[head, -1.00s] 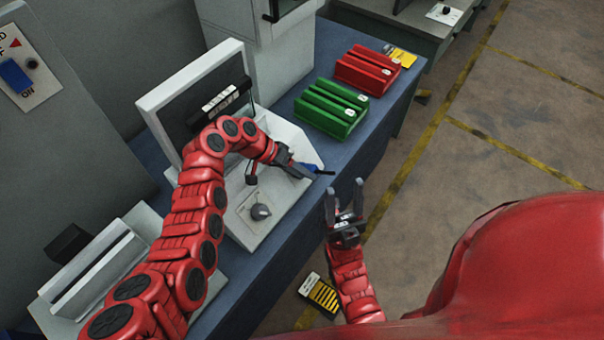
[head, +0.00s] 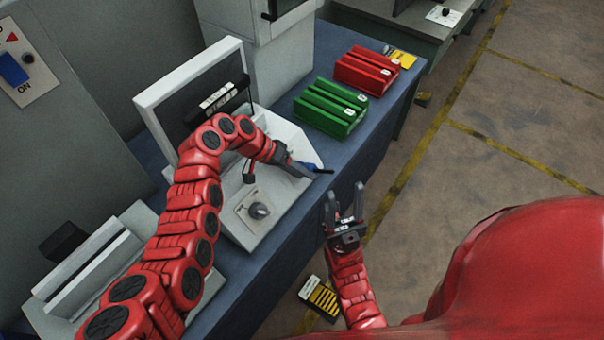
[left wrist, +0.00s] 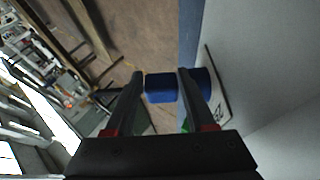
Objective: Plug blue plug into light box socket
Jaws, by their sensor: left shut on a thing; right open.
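The light box (head: 275,205) is a pale grey unit with a sloped face, a knob and an upright frame, standing on the blue bench. My left gripper (head: 303,170) is at its right side, shut on the blue plug (head: 314,168). In the left wrist view the blue plug (left wrist: 160,88) lies between the two fingers, and blue also shows past the right finger, close to a marked plate on a pale wall. The socket is not clearly visible, so I cannot tell whether the plug touches or enters it. My right gripper (head: 344,208) is open and empty beside the bench.
A green case (head: 330,108) and a red case (head: 366,72) lie farther back on the bench (head: 385,135). A yellow card lies beyond them. A grey panel with a blue switch (head: 13,69) stands at left. The floor at right is clear.

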